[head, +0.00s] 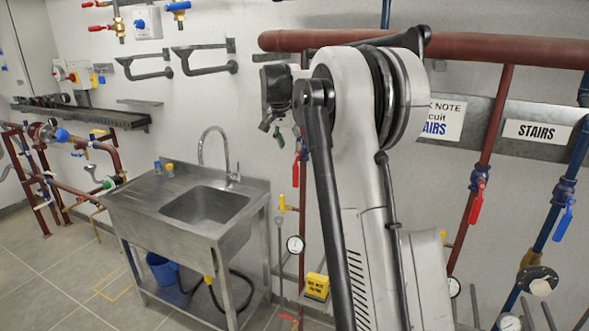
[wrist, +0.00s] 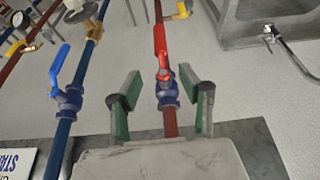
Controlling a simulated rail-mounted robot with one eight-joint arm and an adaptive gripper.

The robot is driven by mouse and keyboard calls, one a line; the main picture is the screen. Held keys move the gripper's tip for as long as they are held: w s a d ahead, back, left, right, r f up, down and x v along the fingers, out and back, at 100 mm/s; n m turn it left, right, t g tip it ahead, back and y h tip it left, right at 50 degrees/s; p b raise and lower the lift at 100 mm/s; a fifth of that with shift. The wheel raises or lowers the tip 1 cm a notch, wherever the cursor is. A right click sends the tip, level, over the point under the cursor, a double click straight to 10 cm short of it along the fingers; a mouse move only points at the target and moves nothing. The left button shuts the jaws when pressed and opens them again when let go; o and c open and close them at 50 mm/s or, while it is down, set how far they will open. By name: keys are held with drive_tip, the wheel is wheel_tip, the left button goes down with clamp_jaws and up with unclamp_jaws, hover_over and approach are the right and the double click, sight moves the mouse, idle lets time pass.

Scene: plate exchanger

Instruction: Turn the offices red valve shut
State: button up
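A red-handled valve with a blue body stands on a red pipe in the middle of the wrist view; its handle (wrist: 162,50) lies along the pipe. My gripper (wrist: 164,88) is open, with one green-padded finger on each side of the valve and visible gaps to it. Nothing is held. In the head view, my gripper (head: 271,127) is by the wall, left of my arm, and a red handle (head: 297,169) hangs just below and right of it. No label reading "offices" is legible, so I cannot confirm this valve's name.
A blue-handled valve (wrist: 58,68) stands left of my fingers in the wrist view. A steel sink (head: 205,205) is left of the pipes. Another red-handled valve (head: 476,205) is under the STAIRS sign (head: 537,131). A thick red pipe (head: 480,48) runs along the wall.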

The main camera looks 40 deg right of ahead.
sight(295, 167)
drive_tip(key=p+x, duration=0.1)
drive_tip(key=x, duration=1.2)
drive_tip(key=shift+f, duration=0.35)
clamp_jaws()
